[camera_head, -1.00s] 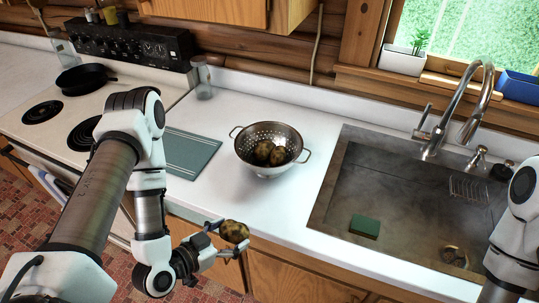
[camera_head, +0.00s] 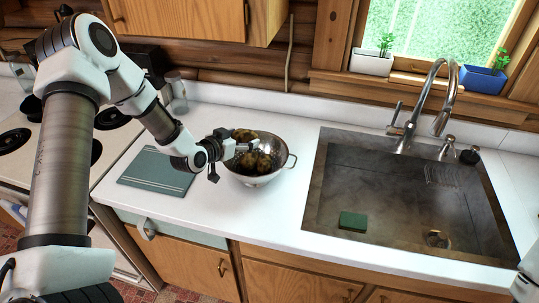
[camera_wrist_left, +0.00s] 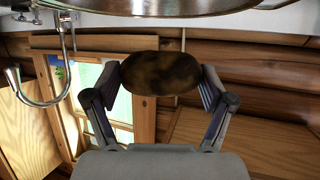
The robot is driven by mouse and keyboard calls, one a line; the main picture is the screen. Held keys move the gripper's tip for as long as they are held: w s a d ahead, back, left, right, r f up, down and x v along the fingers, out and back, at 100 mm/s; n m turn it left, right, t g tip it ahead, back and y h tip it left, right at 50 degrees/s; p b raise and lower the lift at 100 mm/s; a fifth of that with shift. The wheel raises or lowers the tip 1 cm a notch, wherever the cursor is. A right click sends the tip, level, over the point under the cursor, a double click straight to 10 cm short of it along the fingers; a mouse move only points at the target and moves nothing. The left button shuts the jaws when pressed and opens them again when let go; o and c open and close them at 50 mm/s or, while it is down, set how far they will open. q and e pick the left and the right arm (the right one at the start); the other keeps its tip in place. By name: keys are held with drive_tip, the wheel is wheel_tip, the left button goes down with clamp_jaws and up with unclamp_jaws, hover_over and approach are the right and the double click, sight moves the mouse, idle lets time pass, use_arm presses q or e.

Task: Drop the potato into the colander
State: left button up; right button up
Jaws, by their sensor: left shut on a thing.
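My left gripper (camera_head: 240,141) is shut on a brown potato (camera_head: 244,134), at the left side of the metal colander (camera_head: 281,151). In the left wrist view the potato (camera_wrist_left: 160,73) is pinched between both fingers, and the colander's shiny rim (camera_wrist_left: 160,6) shows close by at the top edge. In the head view the held potato appears over the colander's back left part. Other potatoes (camera_head: 263,163) lie inside the colander, partly hidden by the gripper. My right gripper is out of view.
A teal cutting board (camera_head: 155,172) lies left of the colander. The sink (camera_head: 400,200), with a green sponge (camera_head: 352,221) and a tall faucet (camera_head: 440,100), is to the right. The white counter in front is clear. A glass jar (camera_head: 177,93) stands behind my left arm.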

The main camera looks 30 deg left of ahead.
use_arm(q)
drive_tip(key=x, duration=0.3)
drive_tip(key=shift+a, duration=0.1)
drive_tip(key=f+b, duration=0.2)
drive_tip(key=s+f+b, duration=0.1)
drive_tip(key=f+b, duration=0.1)
drive_tip(key=b, duration=0.1)
drive_tip(key=shift+s+f, duration=0.2)
drive_tip(key=shift+f, duration=0.05)
drive_tip(key=shift+w+f, duration=0.35)
drive_tip(key=shift+w, duration=0.05)
drive_tip(key=shift+r, duration=0.1)
drive_tip(key=o, duration=0.8)
drive_tip(key=shift+s+r, duration=0.1)
drive_tip(key=shift+s, duration=0.1)
drive_tip(key=shift+o, duration=1.3)
drive_tip(key=shift+s+r, duration=0.1)
drive_tip(key=shift+s, duration=0.05)
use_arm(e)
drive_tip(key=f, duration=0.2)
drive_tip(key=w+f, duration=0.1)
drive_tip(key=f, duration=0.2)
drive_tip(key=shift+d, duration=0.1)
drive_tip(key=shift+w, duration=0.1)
